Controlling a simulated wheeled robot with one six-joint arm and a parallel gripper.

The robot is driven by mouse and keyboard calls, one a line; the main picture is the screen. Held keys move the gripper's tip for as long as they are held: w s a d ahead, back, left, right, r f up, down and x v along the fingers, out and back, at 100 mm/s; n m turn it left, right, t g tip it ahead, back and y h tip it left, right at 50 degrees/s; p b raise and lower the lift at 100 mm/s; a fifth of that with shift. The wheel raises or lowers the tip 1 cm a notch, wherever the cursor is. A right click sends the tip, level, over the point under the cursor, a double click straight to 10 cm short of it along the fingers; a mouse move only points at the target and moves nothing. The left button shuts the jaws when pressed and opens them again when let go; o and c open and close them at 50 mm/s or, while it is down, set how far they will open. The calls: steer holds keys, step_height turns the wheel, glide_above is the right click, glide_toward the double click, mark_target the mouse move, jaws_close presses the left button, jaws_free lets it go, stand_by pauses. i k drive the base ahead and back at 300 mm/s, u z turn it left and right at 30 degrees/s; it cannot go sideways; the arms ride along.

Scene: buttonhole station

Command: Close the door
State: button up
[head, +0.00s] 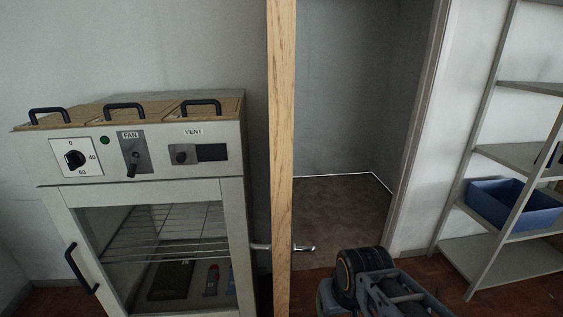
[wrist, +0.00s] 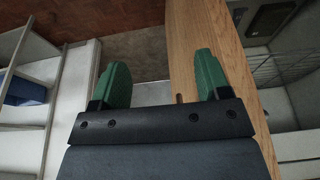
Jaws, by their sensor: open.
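The wooden door (head: 281,160) stands open and is seen nearly edge-on in the head view, between the oven-like cabinet and the open doorway (head: 345,110). Its metal lever handle (head: 305,248) sticks out low on both sides of the edge. In the wrist view the door (wrist: 215,35) runs down the right side, passing behind the right green finger. My gripper (wrist: 160,72) is open with nothing between its fingers. A small dark part shows on the door between them; I cannot tell what it is or whether a finger touches the door. In the head view the fingertips cannot be made out.
The cabinet (head: 145,165) with knobs and a glass front stands left of the door. A metal shelf rack (head: 515,255) with a blue bin (head: 512,205) stands at the right. Bare floor shows through the doorway and before the rack.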

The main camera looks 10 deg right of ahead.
mark_target(280, 14)
steer(key=z, duration=2.15)
steer(key=k, duration=0.9)
steer(key=u, duration=1.7)
steer(key=i, duration=0.5)
steer(key=u, duration=0.8)
steer(key=k, duration=0.25)
steer(key=u, duration=0.85)
steer(key=i, duration=0.45)
